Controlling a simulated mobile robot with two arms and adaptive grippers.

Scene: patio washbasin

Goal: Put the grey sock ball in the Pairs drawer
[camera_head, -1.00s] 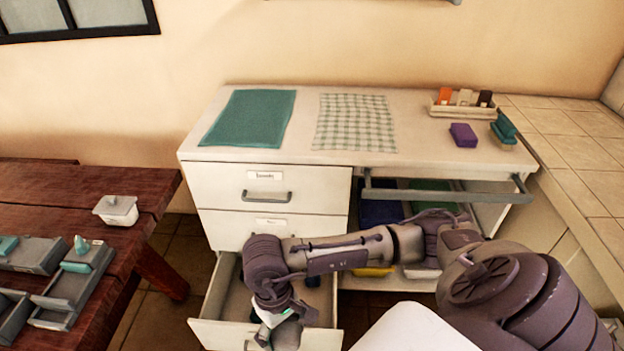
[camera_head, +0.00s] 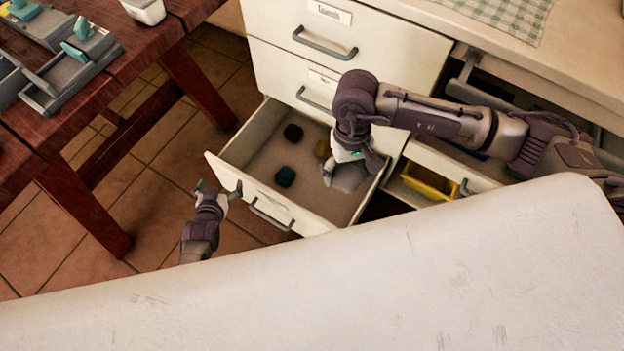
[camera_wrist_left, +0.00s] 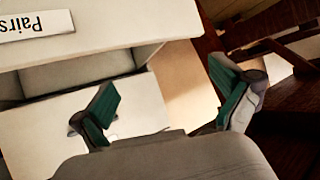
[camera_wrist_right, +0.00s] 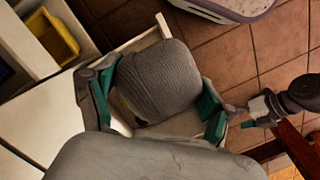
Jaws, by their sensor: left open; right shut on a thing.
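The grey sock ball (camera_head: 350,177) is between the fingers of my right gripper (camera_head: 346,163), over the right part of the open lowest drawer (camera_head: 228,172). Its ribbed side fills the space between the fingers in the right wrist view (camera_wrist_right: 160,80). I cannot tell whether it touches the drawer floor. In the left wrist view an upside-down "Pairs" label (camera_wrist_left: 35,25) is on a white front, seemingly this open drawer's. My left gripper (camera_head: 219,188) is open and empty, just outside the drawer's front left corner.
In the drawer lie a dark ball (camera_head: 293,132), a dark teal ball (camera_head: 285,177) and a partly hidden yellow thing (camera_head: 323,148). A yellow tray (camera_head: 430,181) is in the compartment to the right. A red wooden table (camera_head: 95,165) stands left; tiled floor lies between.

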